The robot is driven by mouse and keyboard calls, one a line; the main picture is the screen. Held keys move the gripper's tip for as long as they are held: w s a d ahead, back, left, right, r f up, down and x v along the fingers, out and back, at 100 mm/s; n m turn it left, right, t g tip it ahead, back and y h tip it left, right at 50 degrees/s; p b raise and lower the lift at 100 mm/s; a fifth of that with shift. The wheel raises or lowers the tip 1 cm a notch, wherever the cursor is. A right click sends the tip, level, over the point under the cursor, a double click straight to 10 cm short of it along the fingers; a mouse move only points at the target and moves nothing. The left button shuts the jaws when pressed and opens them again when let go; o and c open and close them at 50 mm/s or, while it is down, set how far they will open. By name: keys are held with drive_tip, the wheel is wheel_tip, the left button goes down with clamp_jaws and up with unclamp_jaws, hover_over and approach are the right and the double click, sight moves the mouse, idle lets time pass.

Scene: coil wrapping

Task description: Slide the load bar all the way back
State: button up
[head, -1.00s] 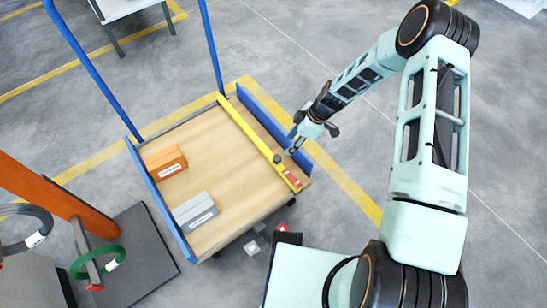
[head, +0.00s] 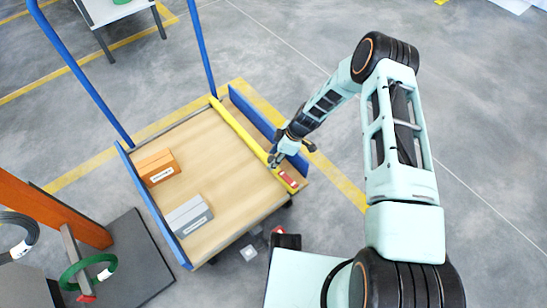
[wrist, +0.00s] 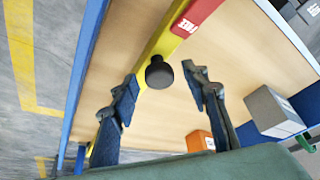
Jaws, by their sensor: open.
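The load bar (head: 240,128) is a yellow bar lying along the right side of the cart's wooden deck, with a red label at its near end. It runs diagonally through the wrist view (wrist: 165,38). A black round knob (wrist: 159,73) stands on the bar. My gripper (head: 274,160) is over the bar near its red-labelled end. In the wrist view its two fingers are spread (wrist: 163,80), and the knob appears in the gap between their tips. I cannot tell whether either finger touches it.
The cart deck (head: 215,165) has blue side rails and a blue upright frame. An orange box (head: 157,167) and a grey box (head: 188,216) sit on its left side. An orange post with coils (head: 85,268) stands at the left. The middle of the deck is clear.

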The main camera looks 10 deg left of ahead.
clamp_jaws()
idle(0.3)
drive_tip(key=shift+w+d+f+b, duration=0.1)
drive_tip(key=shift+w+d+b, duration=0.55)
drive_tip(key=shift+w+b, duration=0.25)
drive_tip(key=shift+d, duration=0.2)
drive_tip(key=shift+w, duration=0.1)
unclamp_jaws()
